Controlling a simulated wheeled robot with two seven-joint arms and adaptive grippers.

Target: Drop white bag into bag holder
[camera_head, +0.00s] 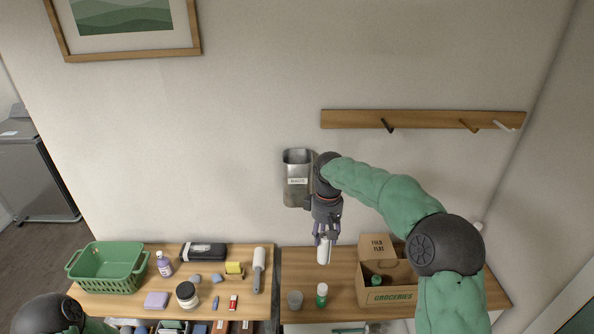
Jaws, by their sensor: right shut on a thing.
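The bag holder (297,193) is a grey metal bin fixed to the wall, with a white label on its front and an open top. My right gripper (325,238) points down, below and to the right of the holder, over the right part of the shelf. It is shut on a small white bundle, the white bag (323,252), which hangs between its fingertips. Whether the bag's lower end touches the shelf is hard to tell. My left gripper is out of view; only part of my left arm shows at the lower left.
A cardboard groceries box (388,297) stands right of the bag. A green basket (106,268), lint roller (259,270) and several small items fill the left shelf. A peg rail (425,119) hangs above right.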

